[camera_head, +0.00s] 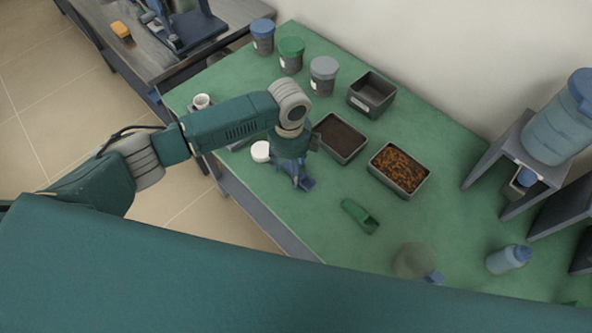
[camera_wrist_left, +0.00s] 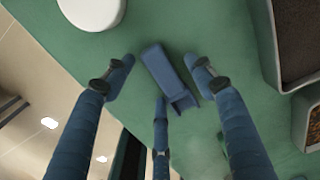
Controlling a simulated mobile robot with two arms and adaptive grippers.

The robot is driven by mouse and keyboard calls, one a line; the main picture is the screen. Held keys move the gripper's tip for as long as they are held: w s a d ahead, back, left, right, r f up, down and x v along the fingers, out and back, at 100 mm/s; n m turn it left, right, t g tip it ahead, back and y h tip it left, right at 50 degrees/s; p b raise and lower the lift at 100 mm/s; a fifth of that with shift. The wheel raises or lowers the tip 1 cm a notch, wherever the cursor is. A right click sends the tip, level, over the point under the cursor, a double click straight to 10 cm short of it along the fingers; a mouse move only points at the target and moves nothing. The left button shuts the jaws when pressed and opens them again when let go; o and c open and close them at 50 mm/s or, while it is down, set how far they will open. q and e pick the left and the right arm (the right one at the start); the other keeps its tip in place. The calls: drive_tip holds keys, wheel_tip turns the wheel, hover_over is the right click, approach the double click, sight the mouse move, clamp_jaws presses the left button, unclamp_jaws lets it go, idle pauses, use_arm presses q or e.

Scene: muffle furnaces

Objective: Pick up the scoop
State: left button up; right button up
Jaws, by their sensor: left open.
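A blue scoop (camera_wrist_left: 162,70) lies on the green table top (camera_wrist_left: 205,20). In the left wrist view it lies between the fingers of my left gripper (camera_wrist_left: 160,76), with its open end toward the bottom right. The fingers are spread around the scoop, and I see no clear contact. In the head view the left gripper (camera_head: 294,170) points down over the table's near edge, and a blue end of the scoop (camera_head: 307,183) shows beside it. A second scoop, green (camera_head: 360,215), lies further right. My right gripper is not in view.
A bin of dark material (camera_head: 340,138) and a bin of brown pieces (camera_head: 399,168) stand behind the gripper. A white round lid (camera_head: 261,151) is close on its left. Several lidded jars, including a green-topped one (camera_head: 291,55), stand at the back.

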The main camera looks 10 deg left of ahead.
use_arm(q)
drive_tip(key=c, duration=1)
drive_tip(key=shift+c, duration=0.3)
drive_tip(key=shift+r, duration=0.1)
wheel_tip(320, 180, up, 20)
drive_tip(key=b, duration=0.3)
drive_tip(key=shift+o, duration=0.3)
